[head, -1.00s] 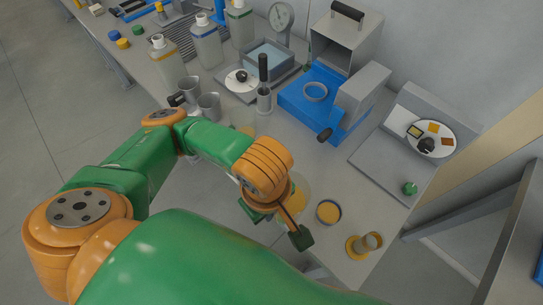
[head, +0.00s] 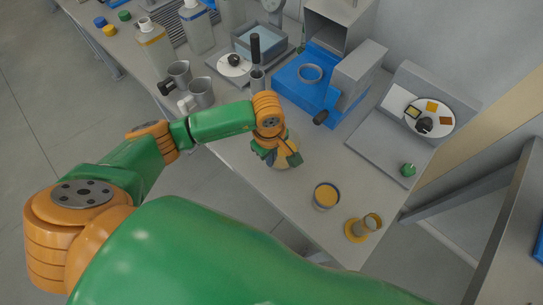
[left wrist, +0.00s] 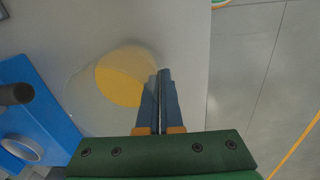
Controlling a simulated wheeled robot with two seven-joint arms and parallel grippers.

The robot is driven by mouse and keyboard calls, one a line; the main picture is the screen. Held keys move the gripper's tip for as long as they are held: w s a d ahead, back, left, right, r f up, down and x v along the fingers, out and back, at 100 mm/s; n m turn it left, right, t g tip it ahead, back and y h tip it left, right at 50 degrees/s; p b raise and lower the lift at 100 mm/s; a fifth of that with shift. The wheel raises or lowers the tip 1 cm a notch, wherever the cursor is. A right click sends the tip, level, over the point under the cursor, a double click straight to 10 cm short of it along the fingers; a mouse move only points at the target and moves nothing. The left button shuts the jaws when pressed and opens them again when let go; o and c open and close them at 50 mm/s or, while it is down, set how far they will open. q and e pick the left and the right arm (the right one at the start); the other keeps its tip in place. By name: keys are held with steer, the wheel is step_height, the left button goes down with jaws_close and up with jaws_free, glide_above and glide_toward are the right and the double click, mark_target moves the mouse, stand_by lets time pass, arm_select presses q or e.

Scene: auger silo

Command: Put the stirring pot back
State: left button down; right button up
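The stirring pot looks to be the clear vessel with yellow contents (head: 285,163), partly hidden by my left gripper in the head view. The left wrist view shows the pot (left wrist: 122,82) from above, its clear wall faint and a round patch of yellow inside. My left gripper (head: 288,157) points down over the table's front part. In the left wrist view its two fingers (left wrist: 160,78) are almost together at the pot's side and seem shut on its edge; the exact grip spot is unclear. My right gripper is not in view.
A yellow-filled dish (head: 327,196) and an amber cup on a yellow ring (head: 365,227) stand to the right. A blue machine (head: 300,85) is behind, with two metal jugs (head: 201,94) to the left. A grey tray with a white disc (head: 430,112) is at right.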

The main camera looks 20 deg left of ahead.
arm_select(q)
steer(key=shift+f, duration=0.35)
steer(key=shift+f+b, duration=0.3)
steer(key=c, duration=1.1)
jaws_free()
steer(key=shift+r, duration=0.1)
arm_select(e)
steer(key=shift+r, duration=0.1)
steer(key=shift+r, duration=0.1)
arm_select(q)
steer(key=shift+r, duration=0.3)
steer(key=r, duration=0.4)
steer(key=r+b, duration=0.1)
steer(key=r, duration=0.6)
steer(key=shift+s+r+b, duration=0.35)
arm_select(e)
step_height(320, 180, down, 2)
